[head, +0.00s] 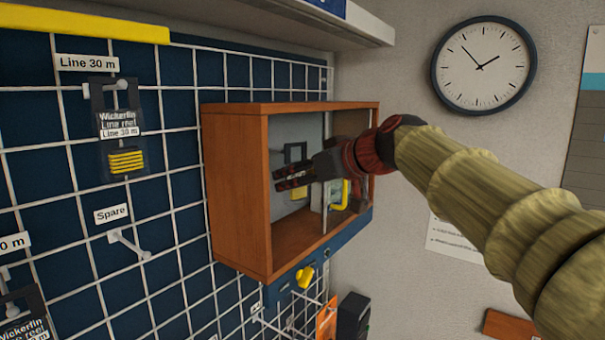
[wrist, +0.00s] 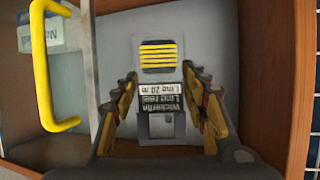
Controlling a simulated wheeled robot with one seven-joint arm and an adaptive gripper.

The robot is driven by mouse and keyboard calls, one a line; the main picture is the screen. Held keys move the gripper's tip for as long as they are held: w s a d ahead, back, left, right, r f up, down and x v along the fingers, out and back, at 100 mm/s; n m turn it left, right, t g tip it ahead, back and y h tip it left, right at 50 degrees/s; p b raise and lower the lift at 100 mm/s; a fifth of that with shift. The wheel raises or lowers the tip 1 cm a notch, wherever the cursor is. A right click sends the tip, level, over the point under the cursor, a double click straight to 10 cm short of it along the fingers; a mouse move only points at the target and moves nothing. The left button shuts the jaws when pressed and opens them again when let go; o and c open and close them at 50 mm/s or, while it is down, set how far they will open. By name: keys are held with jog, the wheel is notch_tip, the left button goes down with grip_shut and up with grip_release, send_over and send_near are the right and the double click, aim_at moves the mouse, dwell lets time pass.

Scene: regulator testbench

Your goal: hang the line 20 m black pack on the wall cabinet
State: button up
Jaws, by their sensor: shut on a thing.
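The wall cabinet (head: 238,190) is an open-fronted wooden box at the middle of the head view. Its wooden side wall fills the right of the wrist view (wrist: 262,75). The pack (wrist: 160,122) shows between my fingers, with a label reading "Line reel, Line 20 m" upside down and a yellow coil. In the head view its dark top loop (head: 295,148) shows inside the cabinet opening, partly covered by my fingers. My gripper (head: 280,180) reaches into the cabinet from the right, shut on the pack. Whether the pack touches a peg or the back wall, I cannot tell.
A yellow handle (wrist: 42,65) stands beside my fingers in the cabinet. A Line 30 m pack (head: 120,130) hangs on the grid at left, above an empty Spare peg (head: 130,245). A shelf (head: 250,20) runs above the cabinet. A clock (head: 484,66) hangs at right.

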jog(key=shift+w+a+f+p, duration=0.25)
jog(key=shift+w+a+p, duration=0.2)
jog(key=shift+w+a, duration=0.55)
jog(key=shift+w+a+f+p, duration=0.35)
jog(key=shift+w+a, duration=0.35)
jog(key=shift+a, duration=0.55)
jog(key=shift+r, duration=0.15)
jog(key=o, duration=1.3)
